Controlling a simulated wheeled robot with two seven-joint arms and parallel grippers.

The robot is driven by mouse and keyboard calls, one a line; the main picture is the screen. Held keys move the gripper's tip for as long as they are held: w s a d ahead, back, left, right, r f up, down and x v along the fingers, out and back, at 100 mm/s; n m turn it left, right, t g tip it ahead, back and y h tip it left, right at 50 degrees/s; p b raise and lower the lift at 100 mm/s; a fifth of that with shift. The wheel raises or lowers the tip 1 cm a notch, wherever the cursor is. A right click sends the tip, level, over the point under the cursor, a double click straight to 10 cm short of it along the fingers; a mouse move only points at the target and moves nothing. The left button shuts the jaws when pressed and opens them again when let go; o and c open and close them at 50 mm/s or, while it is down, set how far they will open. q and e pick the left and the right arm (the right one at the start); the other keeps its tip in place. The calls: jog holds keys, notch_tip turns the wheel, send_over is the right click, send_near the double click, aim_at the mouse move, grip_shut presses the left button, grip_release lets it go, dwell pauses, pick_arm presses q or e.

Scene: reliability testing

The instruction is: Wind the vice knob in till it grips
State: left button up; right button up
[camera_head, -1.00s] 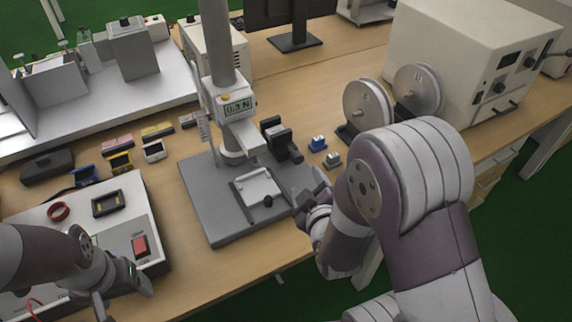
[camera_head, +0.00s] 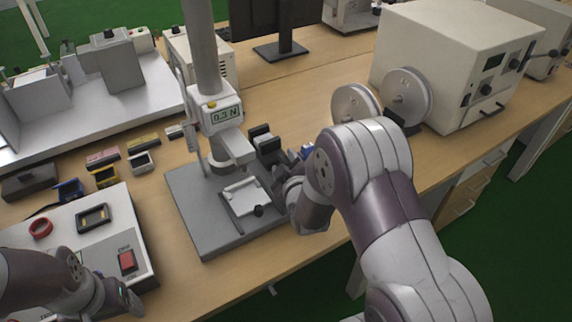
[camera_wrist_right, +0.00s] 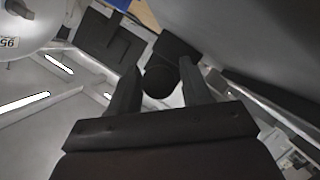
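The black vice (camera_head: 263,138) stands on the tester's grey base plate, behind the white fixture, its two dark jaw blocks apart. In the right wrist view its round black knob (camera_wrist_right: 158,82) lies between my right gripper's fingers (camera_wrist_right: 160,80). The fingers are open, one on each side of the knob; I see no clear grip on it. In the head view my right gripper (camera_head: 284,182) is at the near right side of the vice and hides the knob. My left gripper (camera_head: 122,298) is low at the left, beside the control box; its fingers are not clear.
The force tester column (camera_head: 203,60) with its gauge (camera_head: 226,115) reading 0.3 N stands beside the vice. A white fixture (camera_head: 243,197) with a small black knob sits in front. Two reels (camera_head: 405,97) stand right; a control box (camera_head: 85,240) is at left.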

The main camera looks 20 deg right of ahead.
jog(key=c, duration=0.6)
jog(key=shift+c, duration=0.2)
pick_arm(q)
jog(key=shift+r, duration=0.2)
pick_arm(e)
jog(key=shift+m, duration=0.3)
pick_arm(q)
jog(key=shift+r+p, duration=0.9)
jog(key=shift+p, duration=0.2)
pick_arm(e)
jog(key=shift+d+r+m+g+y, duration=0.1)
jog(key=shift+m+g+y, duration=0.3)
jog(key=shift+m+y, duration=0.75)
jog(key=m+y+p, duration=0.1)
jog(key=m+p, duration=0.1)
jog(key=shift+m+y, duration=0.35)
jog(key=m+y+p, duration=0.2)
jog(key=p, duration=0.1)
jog(key=shift+m+g+p, duration=0.3)
jog(key=shift+m, duration=0.1)
pick_arm(q)
notch_tip(320, 180, up, 8)
jog(key=p, duration=0.2)
jog(key=shift+f, duration=0.15)
pick_arm(e)
jog(key=shift+m+y, duration=1.1)
jog(key=shift+m, duration=0.2)
jog(key=shift+w+d, duration=0.1)
